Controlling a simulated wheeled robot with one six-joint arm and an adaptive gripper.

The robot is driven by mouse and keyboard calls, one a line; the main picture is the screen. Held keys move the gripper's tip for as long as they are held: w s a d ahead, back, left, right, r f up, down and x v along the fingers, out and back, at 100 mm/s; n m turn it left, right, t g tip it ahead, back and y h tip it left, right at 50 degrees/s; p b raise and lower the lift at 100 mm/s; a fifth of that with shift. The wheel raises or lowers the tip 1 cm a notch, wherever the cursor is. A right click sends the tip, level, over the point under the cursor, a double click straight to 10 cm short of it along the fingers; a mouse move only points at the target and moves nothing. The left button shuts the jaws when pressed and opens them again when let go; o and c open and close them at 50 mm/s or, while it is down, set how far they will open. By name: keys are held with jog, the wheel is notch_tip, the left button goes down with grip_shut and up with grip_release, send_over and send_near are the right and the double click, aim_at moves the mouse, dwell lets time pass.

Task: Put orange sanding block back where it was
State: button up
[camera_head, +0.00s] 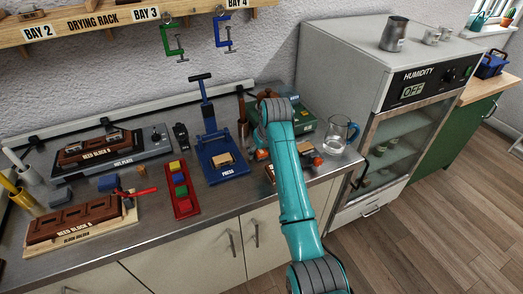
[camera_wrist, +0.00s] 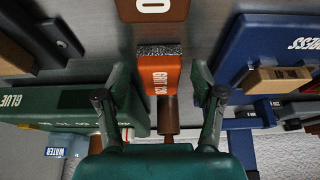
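The orange sanding block (camera_wrist: 161,75), with a "GRIT 120" label and a speckled grey edge, lies between the fingers of my gripper (camera_wrist: 160,82) in the wrist view. The green fingers stand apart on either side of it, with a narrow gap showing on each side. I cannot tell how deep the block sits between them. In the head view my teal arm hides the fingertips; small orange patches show beside the arm, but I cannot tell which is the block.
A brown block marked "0" (camera_wrist: 153,8) lies close to the sanding block. The green glue box (camera_wrist: 50,110) and the blue press (camera_head: 220,158) flank the spot. A glass jug (camera_head: 338,135) stands to the right, near the humidity cabinet (camera_head: 400,120). A red tray (camera_head: 184,208) lies left.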

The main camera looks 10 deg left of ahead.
jog(key=v, duration=1.2)
jog(key=shift+r, duration=0.2)
jog(key=shift+a, duration=0.1)
